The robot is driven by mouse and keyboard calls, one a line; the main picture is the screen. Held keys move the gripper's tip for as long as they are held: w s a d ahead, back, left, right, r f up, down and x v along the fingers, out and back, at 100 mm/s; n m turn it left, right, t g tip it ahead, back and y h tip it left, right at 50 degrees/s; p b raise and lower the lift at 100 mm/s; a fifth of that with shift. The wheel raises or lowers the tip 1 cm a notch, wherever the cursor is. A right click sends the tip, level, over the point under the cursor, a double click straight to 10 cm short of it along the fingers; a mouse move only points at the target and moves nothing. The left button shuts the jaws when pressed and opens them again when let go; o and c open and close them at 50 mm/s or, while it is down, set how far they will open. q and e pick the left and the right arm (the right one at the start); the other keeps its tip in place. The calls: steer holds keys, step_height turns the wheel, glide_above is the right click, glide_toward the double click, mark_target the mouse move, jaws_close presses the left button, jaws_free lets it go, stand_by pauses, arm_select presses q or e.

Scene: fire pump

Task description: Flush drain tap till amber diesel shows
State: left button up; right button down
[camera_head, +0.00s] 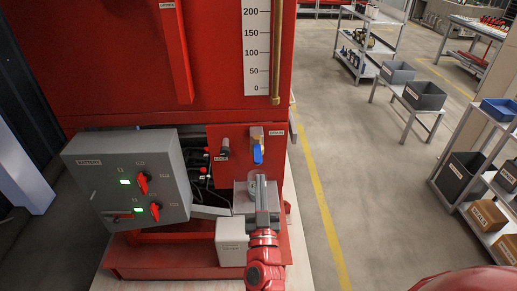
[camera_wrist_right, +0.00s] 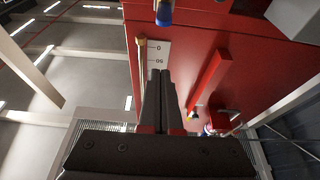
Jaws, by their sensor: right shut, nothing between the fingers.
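The drain tap (camera_head: 257,153) has a blue lever hanging down from a brass body on the red panel, by a DRAIN label. The blue lever also shows at the top of the right wrist view (camera_wrist_right: 164,14). My right gripper (camera_head: 262,180) is shut and empty, pointing up just below the tap and apart from it. Its closed fingers also show in the right wrist view (camera_wrist_right: 160,76). A pale, clear-looking container (camera_head: 251,189) stands on a grey stand behind the fingers, partly hidden; its contents cannot be made out. My left gripper is not in view.
A grey battery box (camera_head: 107,166) with red switches and green lights stands left of the tap. A small light-grey box (camera_head: 231,239) is beside my right wrist. The level scale (camera_head: 257,50) and brass tube (camera_head: 277,50) are above. The floor (camera_head: 370,180) to the right is clear.

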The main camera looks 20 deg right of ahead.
stand_by(0.3)
steer(key=shift+w, duration=0.1)
step_height(320, 180, up, 4)
steer(key=p, duration=0.4)
glide_above(259, 163)
steer(key=f, duration=0.3)
steer(key=shift+s+a+f, duration=0.15)
steer(key=shift+s+a, duration=0.15)
steer(key=shift+s+d+f, duration=0.1)
steer(key=shift+f, duration=0.7)
